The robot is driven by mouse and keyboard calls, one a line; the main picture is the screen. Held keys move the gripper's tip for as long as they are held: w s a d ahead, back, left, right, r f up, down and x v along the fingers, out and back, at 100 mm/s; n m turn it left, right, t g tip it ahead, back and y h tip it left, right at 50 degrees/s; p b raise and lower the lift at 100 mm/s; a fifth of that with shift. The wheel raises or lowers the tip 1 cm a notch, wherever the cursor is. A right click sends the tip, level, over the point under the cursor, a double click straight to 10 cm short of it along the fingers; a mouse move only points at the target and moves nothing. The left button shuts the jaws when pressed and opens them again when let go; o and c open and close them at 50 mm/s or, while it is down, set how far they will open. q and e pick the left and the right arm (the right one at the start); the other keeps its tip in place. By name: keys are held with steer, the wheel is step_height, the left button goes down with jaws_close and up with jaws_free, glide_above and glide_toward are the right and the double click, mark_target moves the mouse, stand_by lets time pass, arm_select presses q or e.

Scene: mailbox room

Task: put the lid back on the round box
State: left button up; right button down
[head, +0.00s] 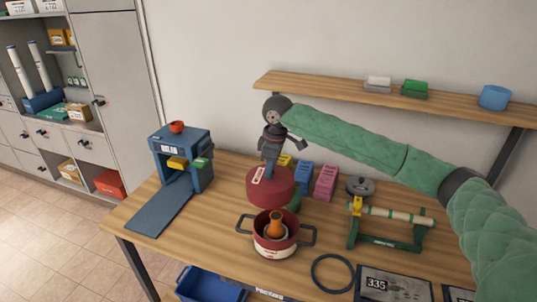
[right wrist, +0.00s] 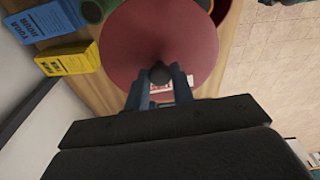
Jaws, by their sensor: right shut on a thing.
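The round box (head: 275,246) is a dark red pot with two side handles and a pale label, standing uncovered on the wooden table. An orange thing (head: 276,224) stands inside it. My right gripper (head: 269,162) is shut on the dark knob of the red lid (head: 283,190). In the right wrist view the fingers (right wrist: 160,86) pinch the knob, and the lid (right wrist: 150,35) hides most of what lies below. My left gripper is not in view.
A blue machine (head: 183,157) stands at left. A green stand (head: 385,239) with a roll and a black ring (head: 332,273) are at right. A wall shelf (head: 340,88) runs above.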

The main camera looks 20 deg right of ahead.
mark_target(272, 185)
steer(key=s+n+p, duration=0.1)
steer(key=n, duration=0.1)
steer(key=s+n+p, duration=0.1)
steer(key=n, duration=0.1)
steer(key=s+n+p, duration=0.1)
steer(key=s, duration=0.1)
steer(key=shift+r+n+g+p, duration=0.3)
steer(key=shift+r+n+p, duration=0.1)
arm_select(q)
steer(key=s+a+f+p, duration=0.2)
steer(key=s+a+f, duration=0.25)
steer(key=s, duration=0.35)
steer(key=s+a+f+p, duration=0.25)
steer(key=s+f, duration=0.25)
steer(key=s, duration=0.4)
arm_select(e)
steer(key=s+f+n+b, duration=0.2)
steer(key=n, duration=0.1)
steer(key=s+f+n+b, duration=0.2)
steer(key=n+b, duration=0.1)
steer(key=shift+s+a+g, duration=0.1)
steer(key=shift+s+g, duration=0.1)
steer(key=shift+g, duration=0.2)
steer(key=shift+f, duration=1.05)
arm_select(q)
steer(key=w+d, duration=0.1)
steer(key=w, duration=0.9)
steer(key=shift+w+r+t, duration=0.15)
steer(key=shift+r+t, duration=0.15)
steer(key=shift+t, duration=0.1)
